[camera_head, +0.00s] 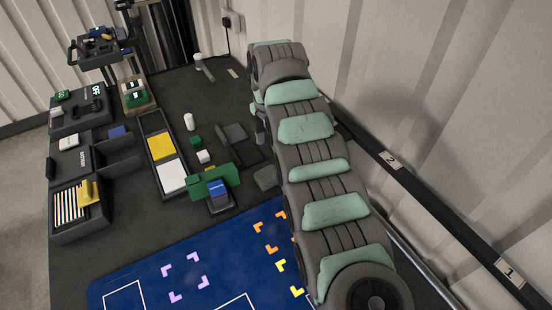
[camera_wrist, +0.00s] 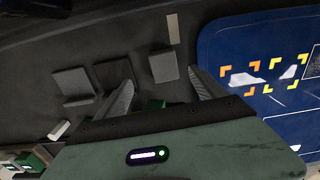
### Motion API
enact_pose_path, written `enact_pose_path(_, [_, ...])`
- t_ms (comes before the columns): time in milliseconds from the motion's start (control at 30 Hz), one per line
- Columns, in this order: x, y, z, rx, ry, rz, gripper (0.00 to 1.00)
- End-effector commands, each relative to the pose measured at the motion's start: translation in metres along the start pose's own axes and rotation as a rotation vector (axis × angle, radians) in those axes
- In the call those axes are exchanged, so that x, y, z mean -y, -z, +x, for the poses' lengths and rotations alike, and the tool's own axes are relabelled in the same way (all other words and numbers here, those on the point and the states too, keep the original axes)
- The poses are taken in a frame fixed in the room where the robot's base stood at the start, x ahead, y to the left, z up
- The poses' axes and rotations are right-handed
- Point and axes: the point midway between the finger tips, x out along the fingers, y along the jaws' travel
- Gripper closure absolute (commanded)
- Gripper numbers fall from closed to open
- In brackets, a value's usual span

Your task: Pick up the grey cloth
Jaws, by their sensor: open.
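A small flat dark grey square (camera_head: 265,177), seemingly the grey cloth, lies on the dark table beside my arm, just above the blue mat. It also shows in the wrist view (camera_wrist: 163,67), beyond my gripper (camera_wrist: 161,90). My gripper is open, its two fingers apart, with the square between them in the picture; I see no contact. Another grey, square-shaped item (camera_head: 233,135) lies farther back and shows left of the fingers in the wrist view (camera_wrist: 73,83); I cannot tell whether it is cloth. In the head view my arm hides most of the gripper.
The blue mat (camera_head: 150,255) with coloured corner marks fills the front. A long tray (camera_head: 163,160) and dark bins (camera_head: 72,165) are at the left. The wall closes the right.

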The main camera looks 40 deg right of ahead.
Motion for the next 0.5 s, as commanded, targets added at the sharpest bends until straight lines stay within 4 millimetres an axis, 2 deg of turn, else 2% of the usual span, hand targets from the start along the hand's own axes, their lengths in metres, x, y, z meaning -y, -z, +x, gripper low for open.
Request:
enact_pose_path(167, [0.002,0.0,0.021,-0.002,0.005,-0.001,0.2])
enact_pose_path(300, [0.003,0.001,0.045,-0.003,0.008,0.0,0.2])
enact_pose_path(500, [0.002,0.003,0.06,-0.001,0.004,0.0,0.2])
